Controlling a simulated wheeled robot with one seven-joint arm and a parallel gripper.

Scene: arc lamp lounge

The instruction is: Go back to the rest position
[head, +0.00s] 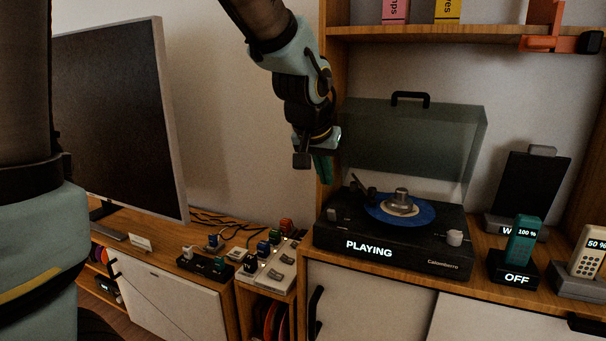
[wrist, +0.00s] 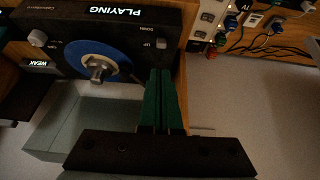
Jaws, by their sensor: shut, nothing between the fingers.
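My gripper (head: 322,168) hangs from my arm in front of the wall, at the upper left of the record player (head: 394,245) in the head view. In the wrist view its green fingers (wrist: 161,100) are together with nothing between them. The record player's label reads PLAYING, and a blue record (head: 428,212) lies on it under a silver centre piece (head: 401,199). Its tinted lid (head: 412,140) stands open. In the wrist view the player (wrist: 120,18) is beside the fingers, which appear apart from it.
A shelf (head: 430,33) runs above the player. To the right are a teal handset (head: 522,240) on a base reading OFF, a cream phone (head: 585,255) and a dark panel (head: 530,187). A television (head: 115,120) stands left. A power strip (head: 275,272) with several plugs sits on the low cabinet.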

